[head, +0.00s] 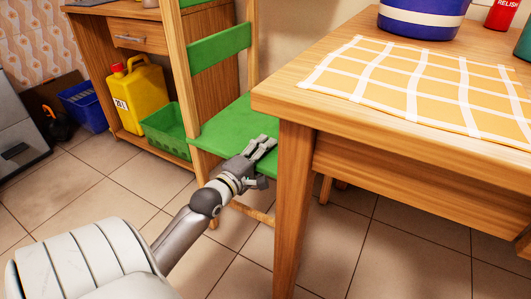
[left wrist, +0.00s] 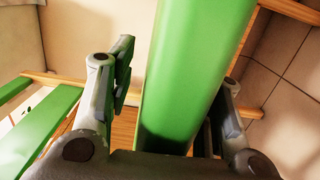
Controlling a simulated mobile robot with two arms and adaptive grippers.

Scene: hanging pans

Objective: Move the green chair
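The green chair (head: 225,122) has a green seat and backrest slat on a wooden frame. It stands upright on the floor left of the table, which hides part of it. My left gripper (head: 264,162) is at the front side of the seat, with one finger above it and one below. In the left wrist view the green seat edge (left wrist: 190,60) passes between the two spread fingers of my left gripper (left wrist: 178,75). A gap shows beside the left finger; contact at the right finger cannot be told. My right gripper is not in view.
A wooden table (head: 285,105) with a checked yellow cloth (head: 420,85) stands close to the chair's right. Behind the chair are a wooden cabinet (head: 95,45), a yellow canister (head: 140,95), a green basket (head: 168,130) and a blue bin (head: 85,105). Tiled floor at front left is free.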

